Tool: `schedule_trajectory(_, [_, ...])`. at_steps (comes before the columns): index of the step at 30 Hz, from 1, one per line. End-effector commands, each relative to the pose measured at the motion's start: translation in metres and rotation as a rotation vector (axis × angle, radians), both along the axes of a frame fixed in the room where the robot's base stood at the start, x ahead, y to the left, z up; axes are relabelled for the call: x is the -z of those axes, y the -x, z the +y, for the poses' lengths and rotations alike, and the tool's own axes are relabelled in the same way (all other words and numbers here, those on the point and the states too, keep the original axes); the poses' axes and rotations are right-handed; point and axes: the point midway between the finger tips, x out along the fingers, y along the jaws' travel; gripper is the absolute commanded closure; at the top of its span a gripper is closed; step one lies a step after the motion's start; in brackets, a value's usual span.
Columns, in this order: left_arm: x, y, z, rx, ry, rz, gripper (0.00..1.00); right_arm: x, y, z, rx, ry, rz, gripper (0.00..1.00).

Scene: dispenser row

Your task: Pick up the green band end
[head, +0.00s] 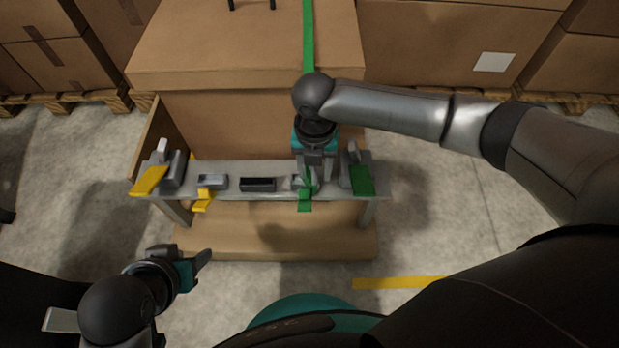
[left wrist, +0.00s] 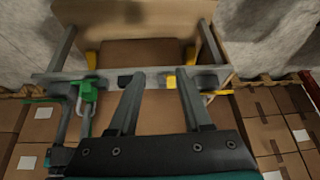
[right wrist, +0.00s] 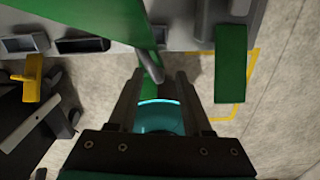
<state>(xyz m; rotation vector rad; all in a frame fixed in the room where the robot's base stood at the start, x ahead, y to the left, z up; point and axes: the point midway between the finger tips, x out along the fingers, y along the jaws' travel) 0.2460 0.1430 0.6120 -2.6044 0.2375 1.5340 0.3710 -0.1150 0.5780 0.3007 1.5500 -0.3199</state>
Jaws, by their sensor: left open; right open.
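The green band end (head: 305,204) hangs at the front edge of a grey rack (head: 232,193) in the head view. My right gripper (head: 312,182) points down just above and behind it, with its jaws open. In the right wrist view a green band (right wrist: 147,38) runs down toward my right gripper (right wrist: 157,80), and green also shows between its fingers. I cannot tell whether they touch it. My left gripper (head: 205,258) is open and empty, low at the front left, apart from the rack. In the left wrist view its fingers (left wrist: 160,88) frame the rack beyond.
A yellow band end (head: 202,199) hangs further left on the rack. A yellow lever (head: 150,180) and a green lever (head: 361,180) flank the row, with a dark slot (head: 258,184) in the middle. A large carton (head: 240,60) stands behind. Floor at the right is clear.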

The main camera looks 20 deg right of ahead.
Motion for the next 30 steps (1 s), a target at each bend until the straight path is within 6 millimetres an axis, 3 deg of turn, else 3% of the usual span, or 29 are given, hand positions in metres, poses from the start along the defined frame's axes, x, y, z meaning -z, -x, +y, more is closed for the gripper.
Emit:
schedule_trajectory(4, [0.0011, -0.0079, -0.0081, 0.014, 0.025, -0.063, 0.51, 0.0094, 0.0002, 0.0, 0.0, 0.0, 0.0, 0.5])
schedule_trajectory(15, [-0.0009, -0.0112, -0.0115, 0.018, 0.036, -0.09, 0.51, 0.0109, 0.0002, 0.0001, 0.0, 0.0, 0.0, 0.51])
schedule_trajectory(28, [-0.0006, -0.0111, -0.0113, 0.018, 0.036, -0.089, 0.51, 0.0108, 0.0001, 0.0001, 0.0, 0.0, 0.0, 1.0])
schedule_trajectory(30, [-0.0006, -0.0112, -0.0112, 0.018, 0.036, -0.089, 0.51, 0.0108, 0.0001, 0.0001, 0.0, 0.0, 0.0, 1.0])
